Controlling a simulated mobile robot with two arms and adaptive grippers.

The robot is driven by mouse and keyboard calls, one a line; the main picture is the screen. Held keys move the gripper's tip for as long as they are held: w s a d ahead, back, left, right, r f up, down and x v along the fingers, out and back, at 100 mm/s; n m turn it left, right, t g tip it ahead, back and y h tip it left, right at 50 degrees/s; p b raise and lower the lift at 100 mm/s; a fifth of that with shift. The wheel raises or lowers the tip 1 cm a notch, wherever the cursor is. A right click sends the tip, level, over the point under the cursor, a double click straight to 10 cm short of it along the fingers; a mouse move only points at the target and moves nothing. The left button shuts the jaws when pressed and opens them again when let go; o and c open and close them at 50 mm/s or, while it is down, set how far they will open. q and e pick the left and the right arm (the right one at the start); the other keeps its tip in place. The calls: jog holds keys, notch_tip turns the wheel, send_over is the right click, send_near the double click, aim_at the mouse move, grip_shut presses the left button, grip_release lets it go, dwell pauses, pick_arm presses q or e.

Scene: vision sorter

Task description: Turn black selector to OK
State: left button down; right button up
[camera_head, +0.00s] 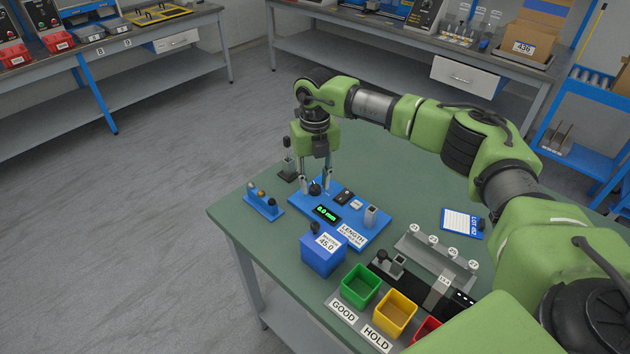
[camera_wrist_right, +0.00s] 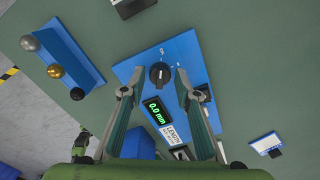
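The black selector (camera_head: 315,188) is a round knob at the back left of the blue length-gauge panel (camera_head: 374,233). In the right wrist view the knob (camera_wrist_right: 159,75) lies between my fingers, with gaps on both sides, and small unreadable marks sit around it. My right gripper (camera_head: 316,184) points down over the panel, fingers apart and empty, one to each side of the knob. In the wrist view the gripper (camera_wrist_right: 159,72) looks open. I cannot tell its exact height above the knob. The green display (camera_wrist_right: 156,111) reads 0.0 mm. My left gripper is not in view.
A blue holder with several small balls (camera_head: 264,205) stands left of the panel. A blue box marked 45.0 (camera_head: 322,257) stands in front. Green (camera_head: 361,286) and yellow bins (camera_head: 395,314) stand at the front. A grey rack (camera_head: 437,255) stands to the right. The table's back is largely clear.

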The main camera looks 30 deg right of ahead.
aim_at(315, 185)
dwell(0.3)
jog(key=shift+r, duration=0.2)
notch_tip(315, 185, up, 12)
jog(key=shift+f, duration=0.15)
dwell(0.5)
